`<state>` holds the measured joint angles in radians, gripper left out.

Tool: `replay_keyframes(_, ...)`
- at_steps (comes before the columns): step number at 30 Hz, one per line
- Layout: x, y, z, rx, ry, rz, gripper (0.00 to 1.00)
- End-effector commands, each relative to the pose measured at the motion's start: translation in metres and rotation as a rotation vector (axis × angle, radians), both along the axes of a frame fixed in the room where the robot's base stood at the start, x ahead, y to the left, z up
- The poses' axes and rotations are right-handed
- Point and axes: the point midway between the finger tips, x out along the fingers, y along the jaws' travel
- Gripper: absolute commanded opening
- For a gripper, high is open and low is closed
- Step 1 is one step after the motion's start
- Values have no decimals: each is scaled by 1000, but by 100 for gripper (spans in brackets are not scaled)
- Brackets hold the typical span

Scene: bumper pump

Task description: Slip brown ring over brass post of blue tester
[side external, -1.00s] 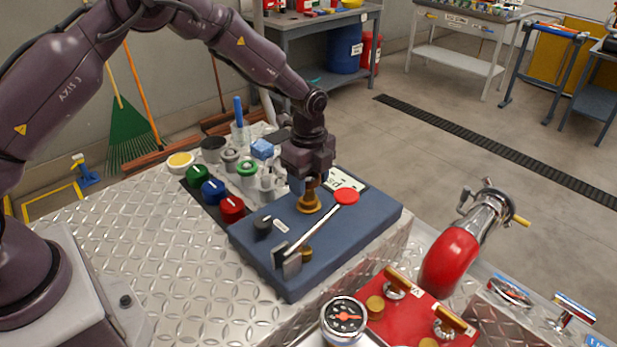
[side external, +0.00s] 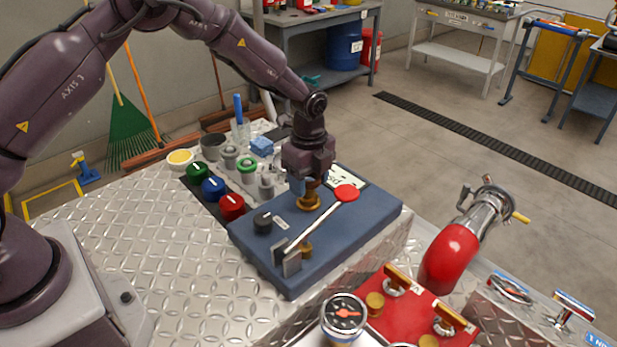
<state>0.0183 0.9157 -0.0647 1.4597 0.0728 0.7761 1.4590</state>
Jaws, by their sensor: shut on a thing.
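The blue tester (side external: 345,232) is a flat blue block on the metal-plate bench. A brass post (side external: 308,203) with a wide base stands on its top, and its upper part is hidden by my fingers. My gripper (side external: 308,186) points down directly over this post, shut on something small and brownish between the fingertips. This is probably the brown ring, but its outline cannot be told apart from the post, nor can I tell whether it is around the post. A second brass piece (side external: 306,250) sits nearer the front, beside the lever.
A silver lever with a red round end (side external: 346,193) crosses the tester close to the post. A black knob (side external: 262,223) stands to its left. Green, blue and red knobs (side external: 231,207) line the left side. A red panel (side external: 400,310) and gauge (side external: 343,315) lie in front.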

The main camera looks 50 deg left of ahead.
Motion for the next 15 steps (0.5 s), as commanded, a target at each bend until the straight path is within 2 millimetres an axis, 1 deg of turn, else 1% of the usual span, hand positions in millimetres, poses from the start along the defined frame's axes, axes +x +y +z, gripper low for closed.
replay_keyframes(8,0,0,-1,0,0,0,39)
replay_keyframes(15,0,0,-6,0,1,0,39)
